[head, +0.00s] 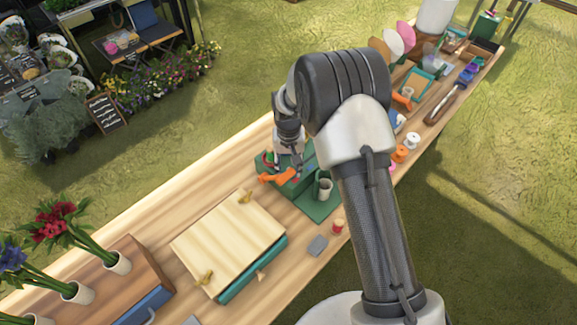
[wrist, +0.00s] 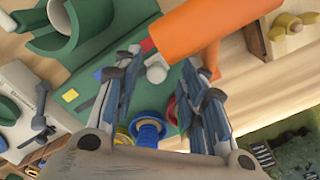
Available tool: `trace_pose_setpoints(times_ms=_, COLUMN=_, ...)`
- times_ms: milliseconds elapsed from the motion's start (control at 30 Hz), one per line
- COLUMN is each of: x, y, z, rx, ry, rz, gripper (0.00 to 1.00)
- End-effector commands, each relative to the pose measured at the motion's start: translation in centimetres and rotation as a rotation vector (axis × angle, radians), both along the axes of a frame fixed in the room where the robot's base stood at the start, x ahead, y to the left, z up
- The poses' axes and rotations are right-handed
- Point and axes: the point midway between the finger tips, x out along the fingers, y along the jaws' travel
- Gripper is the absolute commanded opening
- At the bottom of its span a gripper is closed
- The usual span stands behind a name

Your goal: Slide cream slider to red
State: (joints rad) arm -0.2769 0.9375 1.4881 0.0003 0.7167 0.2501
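The cream slider (wrist: 157,72) is a small pale knob on the green box (wrist: 80,92) in the wrist view. Yellow (wrist: 70,95), blue (wrist: 97,73) and red (wrist: 147,45) marks run along the box. The slider is close to the red mark, at that end of the row. My gripper (wrist: 162,60) is open, with its fingers apart on either side of the slider; I cannot tell whether either finger touches it. In the head view my arm partly covers the green box (head: 297,186), and the slider cannot be made out.
An orange part (wrist: 215,28) sits close beyond my fingertips. A blue spool (wrist: 148,128) lies between the fingers' bases. In the head view a wooden lidded box (head: 228,243) stands left of the green base (head: 318,208), which holds a cup (head: 323,188).

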Motion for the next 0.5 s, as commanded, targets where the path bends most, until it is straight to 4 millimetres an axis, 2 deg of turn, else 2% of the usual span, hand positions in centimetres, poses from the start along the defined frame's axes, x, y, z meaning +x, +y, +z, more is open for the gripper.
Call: trace_pose_setpoints(times_ms=500, x=0.1, y=0.1, z=9.7, rx=0.001, ry=-0.003, rz=0.000, gripper=0.39)
